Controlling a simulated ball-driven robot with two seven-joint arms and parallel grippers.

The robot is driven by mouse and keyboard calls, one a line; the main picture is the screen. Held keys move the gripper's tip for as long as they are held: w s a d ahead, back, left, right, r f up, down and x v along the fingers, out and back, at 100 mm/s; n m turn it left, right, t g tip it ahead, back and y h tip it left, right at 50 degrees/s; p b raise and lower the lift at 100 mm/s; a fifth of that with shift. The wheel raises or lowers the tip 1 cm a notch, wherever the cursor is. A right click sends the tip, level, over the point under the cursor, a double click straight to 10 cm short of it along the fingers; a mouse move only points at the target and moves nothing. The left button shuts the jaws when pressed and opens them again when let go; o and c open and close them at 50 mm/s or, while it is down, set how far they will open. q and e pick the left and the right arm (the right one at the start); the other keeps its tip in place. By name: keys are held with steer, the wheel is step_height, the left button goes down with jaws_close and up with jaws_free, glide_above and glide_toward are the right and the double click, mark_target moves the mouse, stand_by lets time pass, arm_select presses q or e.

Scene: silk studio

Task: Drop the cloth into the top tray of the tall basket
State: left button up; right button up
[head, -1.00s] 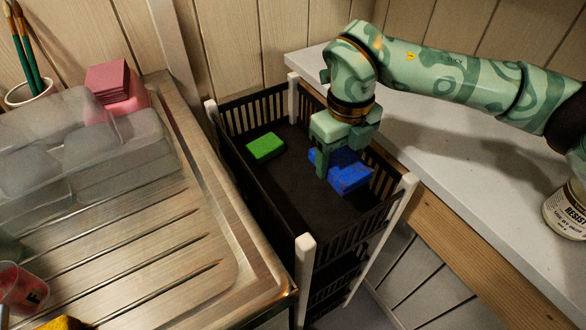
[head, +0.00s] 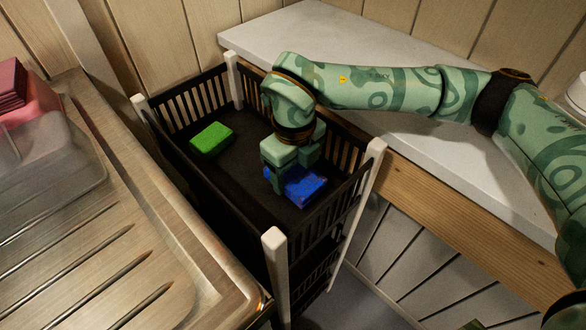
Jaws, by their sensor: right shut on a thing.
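The tall basket (head: 187,178) is black with white corner posts, and I look down into its top tray. The blue cloth (head: 312,190) is a small folded-looking piece inside the tray outline, towards the right side. My right gripper (head: 291,182) points down into the tray and is shut on the blue cloth. The fingers and palm cover part of the cloth. I cannot tell whether its underside touches the tray floor. My left gripper is not in view.
A green block, perhaps a sponge (head: 211,138), lies on the tray floor at the back left. A ridged metal drainer (head: 150,235) borders the basket on the left, with pink pads (head: 12,82) at its edge. A pale worktop (head: 390,125) borders it on the right.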

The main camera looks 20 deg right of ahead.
mark_target(294, 173)
steer(key=shift+f, duration=0.1)
steer(key=shift+f, duration=0.5)
steer(key=o, duration=0.9)
steer(key=shift+o, duration=0.2)
steer(key=shift+r, duration=0.1)
arm_select(q)
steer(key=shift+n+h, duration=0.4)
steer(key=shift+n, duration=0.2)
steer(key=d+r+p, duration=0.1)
steer(key=p, duration=0.1)
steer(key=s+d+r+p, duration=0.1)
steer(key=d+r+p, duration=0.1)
steer(key=p, duration=0.1)
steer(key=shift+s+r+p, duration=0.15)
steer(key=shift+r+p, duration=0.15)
steer(key=shift+p, duration=0.05)
arm_select(e)
step_height(294, 173, up, 13)
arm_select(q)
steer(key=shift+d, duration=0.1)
arm_select(e)
steer(key=shift+s, duration=0.1)
